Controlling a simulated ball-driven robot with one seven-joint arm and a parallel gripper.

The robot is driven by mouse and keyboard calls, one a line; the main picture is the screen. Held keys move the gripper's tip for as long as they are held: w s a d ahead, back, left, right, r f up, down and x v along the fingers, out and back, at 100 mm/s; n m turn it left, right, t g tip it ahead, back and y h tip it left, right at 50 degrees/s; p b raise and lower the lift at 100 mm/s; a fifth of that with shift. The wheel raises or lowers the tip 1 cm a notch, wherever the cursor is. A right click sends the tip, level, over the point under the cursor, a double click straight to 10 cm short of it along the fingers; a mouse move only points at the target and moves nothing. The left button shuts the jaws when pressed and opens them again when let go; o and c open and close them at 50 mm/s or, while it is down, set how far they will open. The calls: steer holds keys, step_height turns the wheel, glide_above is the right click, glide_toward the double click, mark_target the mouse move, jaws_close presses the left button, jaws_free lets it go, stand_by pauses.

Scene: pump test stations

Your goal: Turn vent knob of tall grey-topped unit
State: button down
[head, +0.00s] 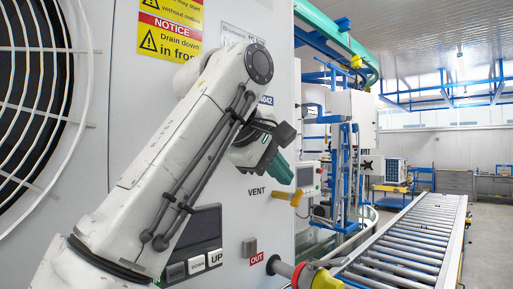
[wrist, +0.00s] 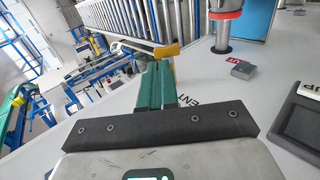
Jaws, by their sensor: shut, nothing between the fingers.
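The vent knob (head: 287,197) is a yellow lever on the unit's pale grey front panel (head: 225,160), just right of the black VENT label. My gripper (head: 281,169) has green fingers, shut and empty, above the knob in the head view. In the wrist view the fingers (wrist: 155,88) point toward the yellow knob (wrist: 168,49), which shows just beyond and beside their tips. The fingers partly hide it there. I cannot tell whether they touch it.
A grey block (head: 250,247) sits beside the OUT label. A red-collared pipe outlet (head: 300,274) juts from the lower panel. A dark display (head: 197,230) with UP and DOWN buttons is at lower left. A roller conveyor (head: 410,245) runs along the right.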

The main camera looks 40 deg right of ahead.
mark_target(300, 193)
steer(key=shift+p+x, duration=0.65)
steer(key=shift+x, duration=1.5)
steer(key=shift+s+d+f+b, duration=0.1)
steer(key=shift+s+d+b, duration=0.05)
steer(key=shift+b, duration=0.45)
